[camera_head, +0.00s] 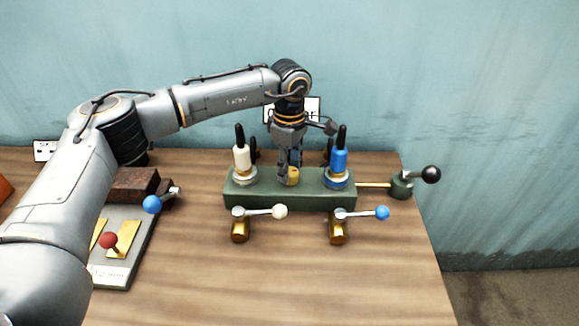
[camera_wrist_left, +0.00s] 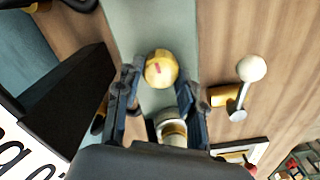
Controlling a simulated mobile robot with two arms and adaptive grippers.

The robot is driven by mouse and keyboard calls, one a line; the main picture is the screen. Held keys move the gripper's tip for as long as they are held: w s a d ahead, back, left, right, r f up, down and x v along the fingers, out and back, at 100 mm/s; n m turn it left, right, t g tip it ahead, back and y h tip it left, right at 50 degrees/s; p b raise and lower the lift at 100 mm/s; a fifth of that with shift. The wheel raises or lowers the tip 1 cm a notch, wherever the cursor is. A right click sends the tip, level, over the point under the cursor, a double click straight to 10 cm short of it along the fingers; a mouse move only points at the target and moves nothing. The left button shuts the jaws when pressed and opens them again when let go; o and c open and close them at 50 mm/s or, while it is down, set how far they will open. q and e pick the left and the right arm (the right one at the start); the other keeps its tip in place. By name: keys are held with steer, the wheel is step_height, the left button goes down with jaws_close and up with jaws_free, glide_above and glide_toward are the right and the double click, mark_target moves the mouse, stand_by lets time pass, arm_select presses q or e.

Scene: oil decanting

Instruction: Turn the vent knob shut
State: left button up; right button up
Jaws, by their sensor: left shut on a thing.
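The vent knob (camera_head: 293,176) is a small brass-yellow knob on top of the green block (camera_head: 290,200), between a white fitting and a blue fitting. My left gripper (camera_head: 289,170) points down over the block with its fingers at the knob. In the left wrist view the knob (camera_wrist_left: 161,69) has a short red mark on its top. The two dark fingers of the gripper (camera_wrist_left: 160,80) stand on either side of it, shut on it. The fingers partly hide the knob's left side in the head view. My right gripper is not in view.
A white fitting (camera_head: 242,156) and a blue fitting (camera_head: 338,160) rise close beside the gripper. White-ball (camera_head: 280,211) and blue-ball (camera_head: 382,213) levers stick out in front. A black-ball lever (camera_head: 431,174) stands right. A lever panel (camera_head: 125,275) lies left. The front table is clear.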

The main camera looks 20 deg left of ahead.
arm_select(q)
steer(key=n+b, duration=0.1)
steer(key=n, duration=0.2)
steer(key=shift+f, duration=0.1)
steer(key=n+b, duration=0.1)
steer(key=n, duration=0.3)
steer(key=shift+n+b, duration=0.35)
steer(key=shift+n, duration=0.05)
steer(key=n+b, duration=0.1)
steer(key=n, duration=0.3)
steer(key=shift+s, duration=0.1)
steer(key=shift+n+b, duration=0.3)
steer(key=shift+n, duration=2.2)
steer(key=shift+r, duration=0.2)
steer(key=o, duration=1.2)
